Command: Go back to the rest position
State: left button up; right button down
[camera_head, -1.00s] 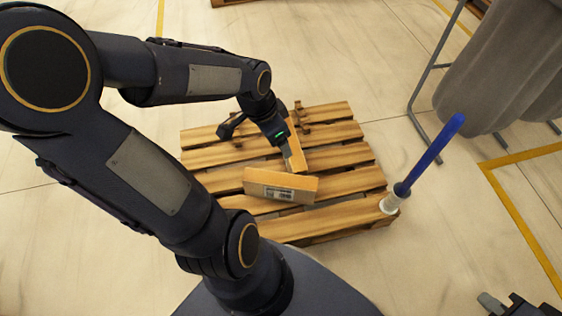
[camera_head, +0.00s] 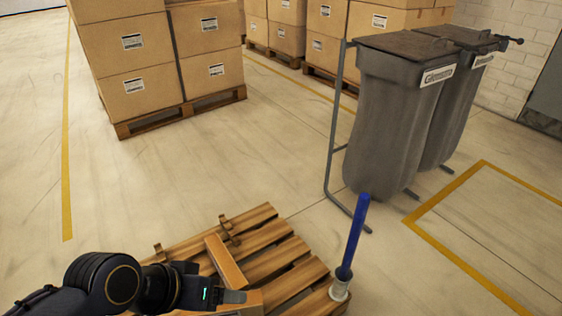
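My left arm comes in at the bottom left, and its gripper (camera_head: 235,296) points right, over the near part of a wooden pallet (camera_head: 292,282). I cannot tell whether its fingers are open or shut; nothing is visibly held. My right gripper is not in view.
A blue rod (camera_head: 354,236) stands in a white base (camera_head: 340,291) at the pallet's right corner. Two grey bins (camera_head: 398,120) on a metal frame stand beyond. Stacked cartons (camera_head: 160,60) on pallets stand at the back. The floor between is clear.

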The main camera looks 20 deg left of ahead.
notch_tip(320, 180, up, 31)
jog(key=p, duration=2.9)
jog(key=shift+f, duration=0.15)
